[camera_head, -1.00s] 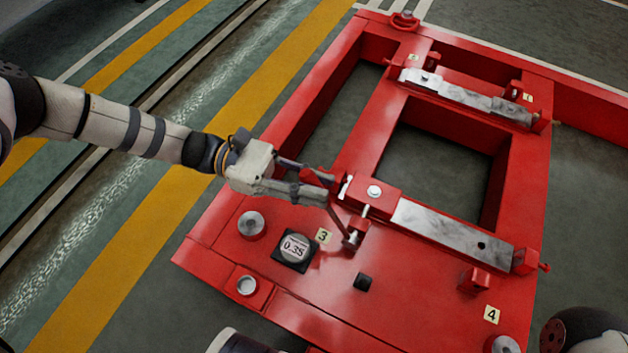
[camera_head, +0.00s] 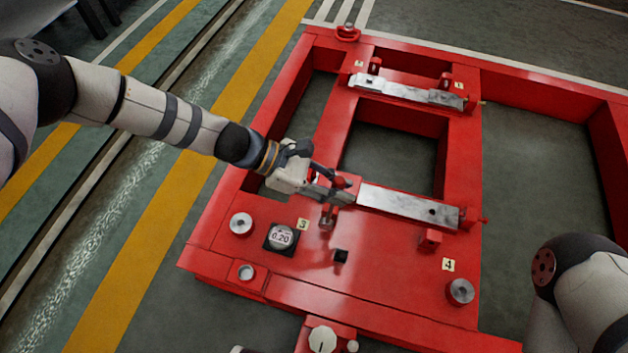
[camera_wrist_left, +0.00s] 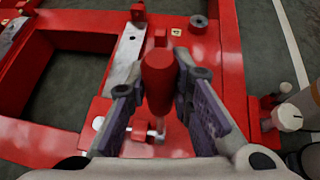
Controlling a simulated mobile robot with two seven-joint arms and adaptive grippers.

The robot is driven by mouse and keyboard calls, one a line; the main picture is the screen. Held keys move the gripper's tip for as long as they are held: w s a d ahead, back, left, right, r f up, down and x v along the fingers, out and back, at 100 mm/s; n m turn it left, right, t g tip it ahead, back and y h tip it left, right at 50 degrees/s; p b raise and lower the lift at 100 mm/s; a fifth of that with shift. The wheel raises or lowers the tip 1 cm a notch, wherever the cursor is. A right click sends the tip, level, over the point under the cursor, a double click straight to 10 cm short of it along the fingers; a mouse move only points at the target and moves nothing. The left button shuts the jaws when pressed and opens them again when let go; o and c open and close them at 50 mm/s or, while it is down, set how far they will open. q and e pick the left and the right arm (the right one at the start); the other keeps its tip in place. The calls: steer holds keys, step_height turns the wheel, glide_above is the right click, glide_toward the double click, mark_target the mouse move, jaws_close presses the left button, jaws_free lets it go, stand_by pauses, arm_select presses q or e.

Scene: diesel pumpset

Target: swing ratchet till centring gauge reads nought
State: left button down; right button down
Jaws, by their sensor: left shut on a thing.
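The centring gauge (camera_head: 281,237), a dark square block with a round white dial, reads 0.20 in the head view. It sits on the red frame beside the tag marked 3. My left gripper (camera_head: 338,190) is shut on the ratchet near the left end of the lower grey metal bar. In the left wrist view the ratchet's red handle (camera_wrist_left: 158,82) stands between my two finger pads. In the head view my fingers hide much of the ratchet. My right gripper is out of view; only part of that arm shows at the lower right.
The red frame (camera_head: 390,285) fills the middle, with large openings. The lower metal bar (camera_head: 405,205) and the upper bar (camera_head: 410,92) lie across it. A white knob (camera_head: 322,339) shows at the bottom.

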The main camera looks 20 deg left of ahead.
arm_select(q)
steer(key=shift+d+f+y+p, duration=0.3)
steer(key=shift+d+y, duration=0.25)
steer(key=shift+d, duration=0.4)
steer(key=shift+d+f+y+p, duration=0.15)
steer(key=shift+d+y+p, duration=0.4)
steer(key=shift+d, duration=0.45)
steer(key=shift+d+f+y+p, duration=0.25)
steer(key=shift+d+y, duration=0.35)
steer(key=shift+d, duration=0.35)
steer(key=shift+s, duration=0.1)
steer(key=c, duration=1.4)
jaws_free()
steer(key=v, duration=1.2)
